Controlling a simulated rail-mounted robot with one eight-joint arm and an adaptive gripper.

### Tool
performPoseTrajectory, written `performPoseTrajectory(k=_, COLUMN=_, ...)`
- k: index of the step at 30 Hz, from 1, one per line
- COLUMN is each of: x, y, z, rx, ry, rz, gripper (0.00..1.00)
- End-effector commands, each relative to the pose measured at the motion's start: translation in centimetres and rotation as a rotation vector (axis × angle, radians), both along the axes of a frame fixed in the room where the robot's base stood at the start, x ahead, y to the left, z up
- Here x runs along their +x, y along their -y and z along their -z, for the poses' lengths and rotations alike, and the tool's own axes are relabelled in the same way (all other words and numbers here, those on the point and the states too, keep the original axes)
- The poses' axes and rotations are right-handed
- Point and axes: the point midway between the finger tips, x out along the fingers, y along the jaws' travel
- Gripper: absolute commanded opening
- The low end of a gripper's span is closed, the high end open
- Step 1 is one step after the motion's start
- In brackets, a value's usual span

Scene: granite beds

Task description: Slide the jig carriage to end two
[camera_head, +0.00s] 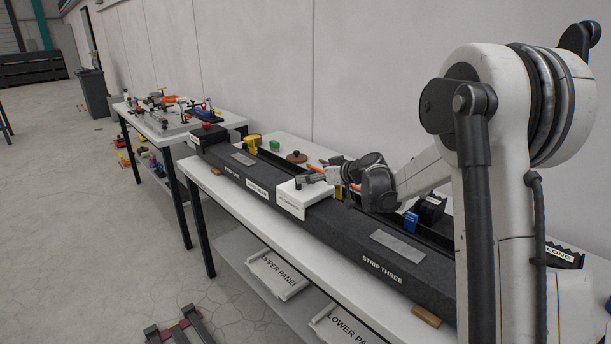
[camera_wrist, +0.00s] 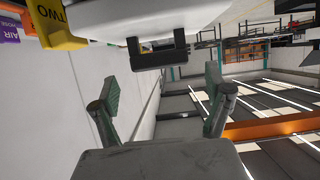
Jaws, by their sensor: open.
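The jig carriage (camera_head: 303,196) is a white block astride the long dark granite bed (camera_head: 340,225), around the middle of its length. In the wrist view its pale body (camera_wrist: 150,18) fills the top, with a dark bar-like handle (camera_wrist: 158,52) on it. My gripper (camera_head: 312,180) is at the carriage top; in the wrist view (camera_wrist: 163,72) its two fingers are spread wide, with the handle ahead between their lines and no contact visible. A yellow block marked TWO (camera_wrist: 60,20) shows at the wrist view's upper left. Yellow pieces stand by the bed (camera_head: 252,144).
A blue piece (camera_head: 410,222) stands behind the bed, right of the carriage. Metal plates (camera_head: 398,244) lie on the bed. A cluttered second table (camera_head: 150,125) stands beyond.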

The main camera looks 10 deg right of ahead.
Motion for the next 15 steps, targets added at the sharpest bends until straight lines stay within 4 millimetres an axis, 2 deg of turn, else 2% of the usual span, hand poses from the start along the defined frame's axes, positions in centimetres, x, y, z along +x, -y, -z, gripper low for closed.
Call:
performPoseTrajectory(k=6, x=2.6, y=-1.5, z=1.2, rx=0.000, ry=-0.001, rz=-0.001, gripper=0.83)
performPoseTrajectory(k=15, x=3.7, y=-2.2, z=1.8, rx=0.000, ry=0.000, rz=0.001, gripper=0.83)
